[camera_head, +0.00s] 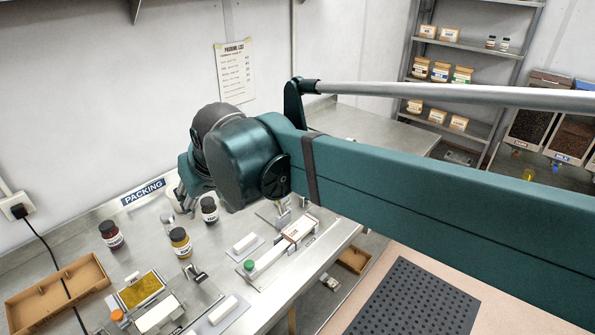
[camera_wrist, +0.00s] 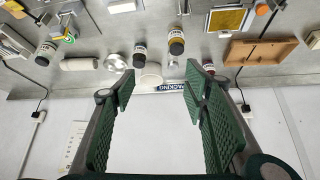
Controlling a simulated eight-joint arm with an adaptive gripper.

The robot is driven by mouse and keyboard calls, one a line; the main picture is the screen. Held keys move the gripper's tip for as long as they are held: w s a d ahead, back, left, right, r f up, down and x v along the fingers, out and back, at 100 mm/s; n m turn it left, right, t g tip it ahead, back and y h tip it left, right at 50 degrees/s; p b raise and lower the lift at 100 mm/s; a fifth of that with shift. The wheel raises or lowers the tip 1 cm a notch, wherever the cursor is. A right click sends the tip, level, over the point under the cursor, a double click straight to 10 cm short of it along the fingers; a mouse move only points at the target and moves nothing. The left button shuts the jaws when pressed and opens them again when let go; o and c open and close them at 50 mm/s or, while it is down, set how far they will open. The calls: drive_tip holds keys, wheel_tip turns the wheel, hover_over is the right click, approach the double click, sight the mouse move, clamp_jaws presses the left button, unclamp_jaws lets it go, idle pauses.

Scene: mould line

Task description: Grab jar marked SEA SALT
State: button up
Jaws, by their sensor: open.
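Several dark-lidded jars stand on the steel bench: a dark red jar (camera_head: 111,235), a yellow jar (camera_head: 180,243) and a jar with a pale label (camera_head: 209,210). The labels are too small to read, so I cannot tell which one is marked SEA SALT. In the wrist view the yellow jar (camera_wrist: 176,43), a pale-labelled jar (camera_wrist: 140,57) and another dark-lidded jar (camera_wrist: 46,54) show beyond the fingers. The dark red jar (camera_wrist: 208,69) is partly hidden by a finger. My gripper (camera_wrist: 160,84) is open and empty, and in the head view my arm partly hides it (camera_head: 181,200).
A brown tray (camera_head: 55,291) lies at the left bench end, crossed by a black cable. A PACKING sign (camera_head: 143,191) is along the back wall. Shelves (camera_head: 450,45) with more jars stand far right.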

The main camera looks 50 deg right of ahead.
drive_tip(key=w+d+m+g+h+p, duration=0.15)
drive_tip(key=w+d, duration=0.45)
drive_tip(key=d, duration=0.6)
drive_tip(key=w+d+r+m+p, duration=0.1)
drive_tip(key=w+d+m+p, duration=0.1)
drive_tip(key=w+d, duration=0.65)
drive_tip(key=w+d+m+h+p, duration=0.1)
drive_tip(key=w+d+m, duration=0.15)
drive_tip(key=d, duration=1.15)
drive_tip(key=w+d+f+m+g+p, duration=0.1)
drive_tip(key=d+f, duration=0.2)
drive_tip(key=d, duration=0.7)
drive_tip(key=d+f+p, duration=0.1)
drive_tip(key=d+f, duration=0.2)
drive_tip(key=d, duration=0.7)
drive_tip(key=shift+h, duration=0.35)
drive_tip(key=f, duration=1.9)
drive_tip(key=shift+w+f, duration=0.15)
drive_tip(key=shift+w, duration=0.05)
drive_tip(key=shift+f, duration=0.55)
drive_tip(key=shift+x, duration=1.35)
drive_tip(key=shift+d+f, duration=0.1)
